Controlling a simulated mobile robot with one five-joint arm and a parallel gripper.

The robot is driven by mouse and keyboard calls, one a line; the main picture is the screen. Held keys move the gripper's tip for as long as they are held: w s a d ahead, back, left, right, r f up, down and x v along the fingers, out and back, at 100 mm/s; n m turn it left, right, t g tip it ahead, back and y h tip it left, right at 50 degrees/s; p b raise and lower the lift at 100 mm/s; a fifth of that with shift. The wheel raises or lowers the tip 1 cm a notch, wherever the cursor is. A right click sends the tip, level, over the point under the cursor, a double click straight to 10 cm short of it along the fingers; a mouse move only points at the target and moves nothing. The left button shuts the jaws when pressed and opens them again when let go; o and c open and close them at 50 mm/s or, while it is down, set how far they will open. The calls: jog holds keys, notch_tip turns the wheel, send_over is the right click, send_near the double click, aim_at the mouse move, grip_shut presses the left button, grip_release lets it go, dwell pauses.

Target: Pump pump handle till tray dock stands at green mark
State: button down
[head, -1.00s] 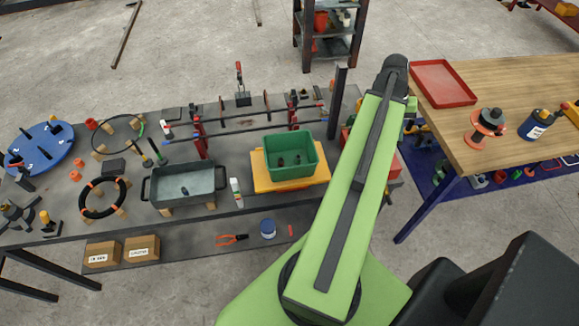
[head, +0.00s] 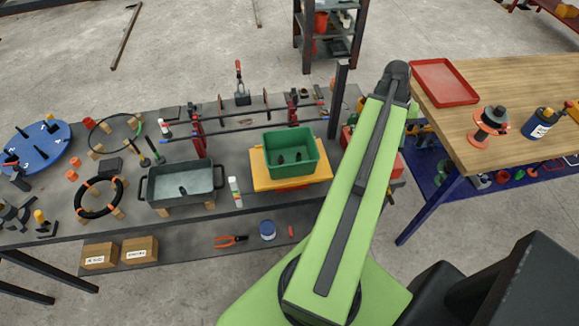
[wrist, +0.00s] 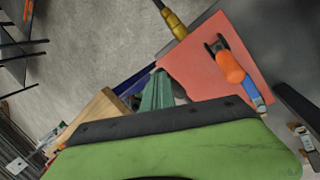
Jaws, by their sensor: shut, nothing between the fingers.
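My gripper (wrist: 157,93) shows in the wrist view as shut green fingers with nothing held. In the head view my arm hides most of it. In the wrist view a red plate or box top (wrist: 205,62) lies beyond the fingers. An orange grip (wrist: 229,66) on a black fitting, which looks like the pump handle, lies over it, to the right of my fingers and apart from them. In the head view the red box (head: 398,168) is partly behind my arm. A yellow platform (head: 262,178), possibly the tray dock, carries a green tray (head: 318,160). I cannot make out the green mark.
A dark upright post (head: 337,100) stands close left of my arm. A grey metal pan (head: 150,188) and black ring (head: 83,208) lie left on the grey bench. A wooden table (head: 490,85) with a red tray (head: 443,82) stands right. The floor beyond the bench is mostly open.

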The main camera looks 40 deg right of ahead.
jog(key=shift+s+a+f+b, duration=0.1)
jog(key=shift+s+f+b, duration=0.1)
jog(key=shift+f+b, duration=0.45)
jog(key=shift+s+a+f+b, duration=0.1)
jog(key=shift+s+f+b, duration=0.05)
jog(key=shift+f+b, duration=0.5)
jog(key=shift+f, duration=0.1)
jog(key=shift+s+f+b, duration=0.1)
jog(key=shift+f+b, duration=0.5)
jog(key=shift+b, duration=0.1)
